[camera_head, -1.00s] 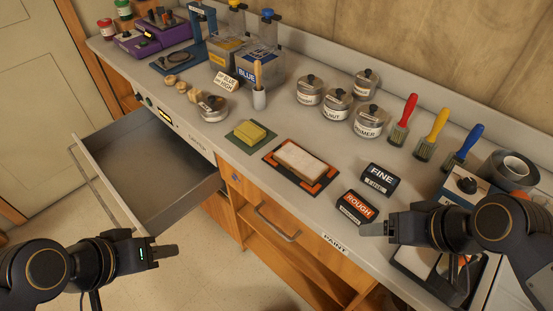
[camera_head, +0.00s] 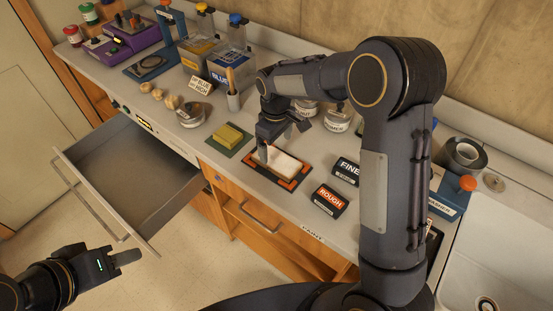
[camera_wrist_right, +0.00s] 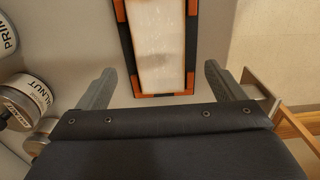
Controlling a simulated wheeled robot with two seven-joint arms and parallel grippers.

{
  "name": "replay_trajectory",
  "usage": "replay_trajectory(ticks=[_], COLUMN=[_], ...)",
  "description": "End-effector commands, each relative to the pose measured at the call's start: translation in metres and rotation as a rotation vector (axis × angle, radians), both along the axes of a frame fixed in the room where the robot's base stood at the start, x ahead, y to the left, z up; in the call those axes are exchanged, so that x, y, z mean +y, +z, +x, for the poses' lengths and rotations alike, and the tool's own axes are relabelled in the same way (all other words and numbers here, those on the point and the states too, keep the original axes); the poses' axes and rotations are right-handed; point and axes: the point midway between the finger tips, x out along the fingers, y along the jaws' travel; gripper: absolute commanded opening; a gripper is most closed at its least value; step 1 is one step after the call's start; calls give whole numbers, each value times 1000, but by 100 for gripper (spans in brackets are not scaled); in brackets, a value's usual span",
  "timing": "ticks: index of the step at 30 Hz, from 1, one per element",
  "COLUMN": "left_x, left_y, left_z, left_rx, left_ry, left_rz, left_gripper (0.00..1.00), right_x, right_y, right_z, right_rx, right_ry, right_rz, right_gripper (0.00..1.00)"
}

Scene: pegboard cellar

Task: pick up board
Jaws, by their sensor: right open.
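The pale board (camera_head: 287,167) lies flat on a black mat with orange corners (camera_head: 289,186) on the bench. My right gripper (camera_head: 266,154) is over the board's left part, fingers pointing down, and hides some of it. In the right wrist view the board (camera_wrist_right: 158,42) lies ahead, and my right gripper (camera_wrist_right: 160,82) is open and empty with its fingers apart. I cannot tell whether the fingers touch the board. My left gripper (camera_head: 125,257) is low at the left, away from the bench; its opening cannot be made out.
A yellow sponge (camera_head: 229,134) on a green pad lies left of the mat. FINE (camera_head: 346,171) and ROUGH (camera_head: 330,200) blocks lie to its right. Lidded tins (camera_head: 338,119) stand behind. An open drawer (camera_head: 128,175) juts out at the left.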

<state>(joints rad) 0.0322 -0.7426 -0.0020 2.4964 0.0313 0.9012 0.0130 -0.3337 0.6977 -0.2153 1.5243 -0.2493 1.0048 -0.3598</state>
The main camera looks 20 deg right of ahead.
Motion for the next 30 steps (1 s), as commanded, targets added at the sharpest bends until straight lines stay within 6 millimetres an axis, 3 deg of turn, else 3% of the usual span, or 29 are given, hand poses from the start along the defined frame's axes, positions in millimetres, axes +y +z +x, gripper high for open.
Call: replay_trajectory(ticks=[12, 21, 30], left_x=[0, 0, 0], left_y=[19, 19, 19], left_z=[0, 0, 0], left_rx=[0, 0, 0], left_ry=[0, 0, 0], left_rz=[0, 0, 0], left_gripper=[36, 36, 36], right_x=[-1, -1, -1], right_y=[-54, -59, -59], right_z=[-1, -1, -1], right_rx=[3, 0, 0], right_ry=[-3, -3, -3], right_rz=[1, 3, 3], right_gripper=[89, 88, 48])
